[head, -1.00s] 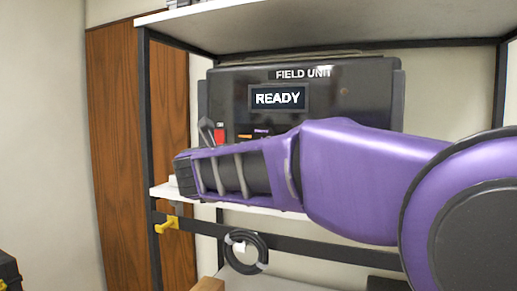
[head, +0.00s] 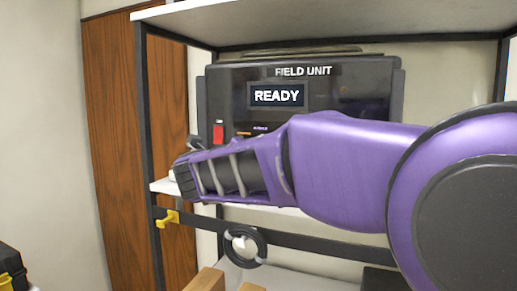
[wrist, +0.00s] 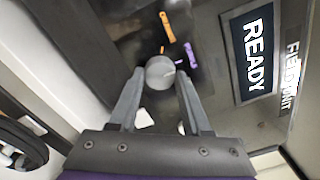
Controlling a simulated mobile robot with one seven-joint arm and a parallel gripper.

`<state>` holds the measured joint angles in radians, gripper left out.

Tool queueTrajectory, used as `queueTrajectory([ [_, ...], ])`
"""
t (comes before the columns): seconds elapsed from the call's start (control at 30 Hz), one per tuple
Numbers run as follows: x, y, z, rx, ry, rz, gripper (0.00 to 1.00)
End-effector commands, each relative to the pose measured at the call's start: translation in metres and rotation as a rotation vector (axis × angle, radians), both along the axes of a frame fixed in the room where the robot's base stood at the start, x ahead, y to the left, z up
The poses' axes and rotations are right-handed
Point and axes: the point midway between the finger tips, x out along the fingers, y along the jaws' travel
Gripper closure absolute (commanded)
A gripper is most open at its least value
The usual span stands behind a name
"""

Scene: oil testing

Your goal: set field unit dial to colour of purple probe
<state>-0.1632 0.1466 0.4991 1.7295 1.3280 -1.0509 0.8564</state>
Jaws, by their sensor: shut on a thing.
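The field unit (head: 350,90) is a black box on a shelf, and its screen (head: 277,95) reads READY. The screen also shows in the wrist view (wrist: 252,52). The round grey dial (wrist: 160,70) sits between the fingers of my gripper (wrist: 160,76), which is shut on its sides. A pale line on the dial points right, roughly towards the purple mark (wrist: 192,55). An orange mark (wrist: 167,27) lies above the dial in the wrist view. In the head view my arm hides the dial. I see no purple probe.
A red switch (head: 218,132) is on the unit's left side. A shelf board (head: 330,22) spans above the unit. Wooden blocks (head: 206,281) are at the bottom.

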Motion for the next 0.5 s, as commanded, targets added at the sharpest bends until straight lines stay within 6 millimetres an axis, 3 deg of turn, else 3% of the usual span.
queueTrajectory([
  [0.3,0.0003,-0.0007,-0.0008,-0.002,0.002,-0.002,1.0],
  [0.33,0.0004,-0.0007,-0.0008,-0.002,0.002,-0.002,0.5],
  [0.5,0.0003,-0.0007,-0.0007,-0.001,0.001,-0.002,0.22],
])
